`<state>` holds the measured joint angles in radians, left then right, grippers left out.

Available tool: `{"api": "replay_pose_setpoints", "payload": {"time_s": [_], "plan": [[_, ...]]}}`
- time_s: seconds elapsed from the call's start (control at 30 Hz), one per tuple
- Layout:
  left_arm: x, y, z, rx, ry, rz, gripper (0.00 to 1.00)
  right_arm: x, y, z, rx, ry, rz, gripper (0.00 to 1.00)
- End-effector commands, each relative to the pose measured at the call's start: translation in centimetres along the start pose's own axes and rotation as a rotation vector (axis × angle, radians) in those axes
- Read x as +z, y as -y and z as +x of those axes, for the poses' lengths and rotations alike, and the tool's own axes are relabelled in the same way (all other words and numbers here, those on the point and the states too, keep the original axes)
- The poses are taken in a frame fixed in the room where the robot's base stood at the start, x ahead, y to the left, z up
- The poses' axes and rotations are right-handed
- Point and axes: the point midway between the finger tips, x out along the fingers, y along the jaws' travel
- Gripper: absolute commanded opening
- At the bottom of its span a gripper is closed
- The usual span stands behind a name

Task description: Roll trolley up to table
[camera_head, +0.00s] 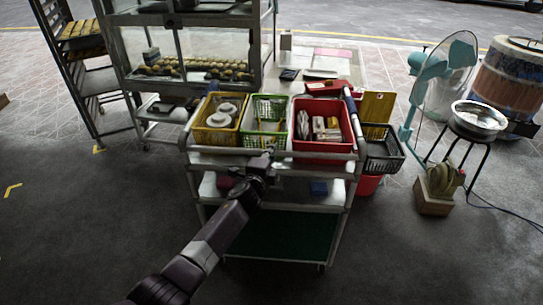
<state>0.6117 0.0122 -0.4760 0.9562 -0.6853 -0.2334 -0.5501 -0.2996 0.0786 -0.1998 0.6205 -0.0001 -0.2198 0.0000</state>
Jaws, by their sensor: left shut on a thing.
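The trolley (283,253) stands upright in the middle of the head view, with a pale metal frame, several shelves and a dark green bottom shelf. Its top carries a yellow basket (232,106), a green basket (253,125) and a red crate (337,106). My left gripper (262,160) is shut on the trolley's near top rail, and its fingertips are hard to make out. A pale tabletop (344,55) with papers and small dark items shows just behind the trolley; its near edge is hidden. My right gripper is out of view.
A glass-sided cabinet (122,60) with trays of buns stands at back left, beside a tall rack (60,62). At right are a teal fan (418,62), a stool with a metal bowl (479,120), a small box (434,203) and a barrel (508,75). The near floor is clear on both sides.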

Motion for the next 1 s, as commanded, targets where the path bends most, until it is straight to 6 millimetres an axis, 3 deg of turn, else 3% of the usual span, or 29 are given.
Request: {"api": "replay_pose_setpoints", "payload": {"time_s": [0.63, 0.67, 0.8, 1.0], "plan": [[0.09, 0.30, 0.26, -0.003, 0.001, 0.000, 0.00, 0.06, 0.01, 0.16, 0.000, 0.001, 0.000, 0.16], [0.09, 0.31, 0.26, -0.003, 0.001, 0.000, 0.18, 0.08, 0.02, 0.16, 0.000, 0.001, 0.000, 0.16], [0.08, 0.21, 0.24, -0.002, 0.001, 0.000, 0.33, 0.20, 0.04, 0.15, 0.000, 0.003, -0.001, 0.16], [0.04, 0.01, 0.20, 0.001, 0.000, 0.000, 0.33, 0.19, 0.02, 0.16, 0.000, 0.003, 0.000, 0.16]]}}
